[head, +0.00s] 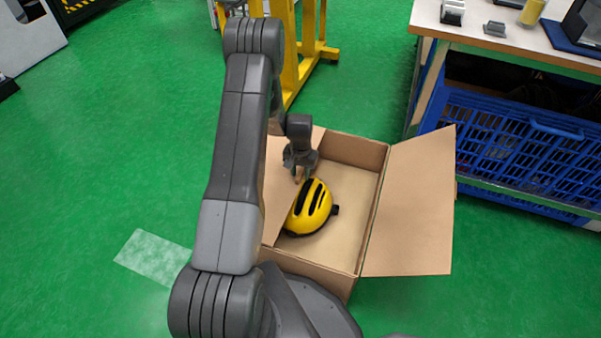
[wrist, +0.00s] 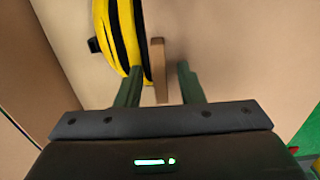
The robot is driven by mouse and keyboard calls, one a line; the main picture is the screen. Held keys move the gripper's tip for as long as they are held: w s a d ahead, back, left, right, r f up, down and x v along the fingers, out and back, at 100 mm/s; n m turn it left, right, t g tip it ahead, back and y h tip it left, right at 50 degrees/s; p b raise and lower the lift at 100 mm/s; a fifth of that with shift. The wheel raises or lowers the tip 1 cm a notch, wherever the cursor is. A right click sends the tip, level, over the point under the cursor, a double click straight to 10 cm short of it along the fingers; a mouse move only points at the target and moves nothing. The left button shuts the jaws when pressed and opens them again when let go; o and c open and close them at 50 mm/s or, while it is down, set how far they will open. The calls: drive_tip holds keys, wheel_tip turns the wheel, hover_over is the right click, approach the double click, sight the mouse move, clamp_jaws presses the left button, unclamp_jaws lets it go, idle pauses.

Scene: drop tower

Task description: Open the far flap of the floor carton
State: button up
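The floor carton (head: 335,255) stands open on the green floor with a yellow helmet (head: 312,207) with black stripes inside. Its right flap (head: 415,205) is folded outward. A left flap (head: 274,185) slants beside the opening, partly hidden by my arm. My gripper (head: 298,174) points down over the left part of the carton, just beyond the helmet. In the wrist view my gripper (wrist: 158,88) has its two fingers apart. A narrow tan strip (wrist: 159,70) shows between them with gaps on both sides. I cannot tell which flap, if any, it belongs to.
A workbench (head: 490,38) with a blue crate (head: 525,150) below stands at the right. A yellow stand (head: 292,60) is behind the carton. The floor at the left is clear around a pale patch (head: 154,256).

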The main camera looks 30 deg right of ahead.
clamp_jaws()
drive_tip(key=shift+r, duration=0.1)
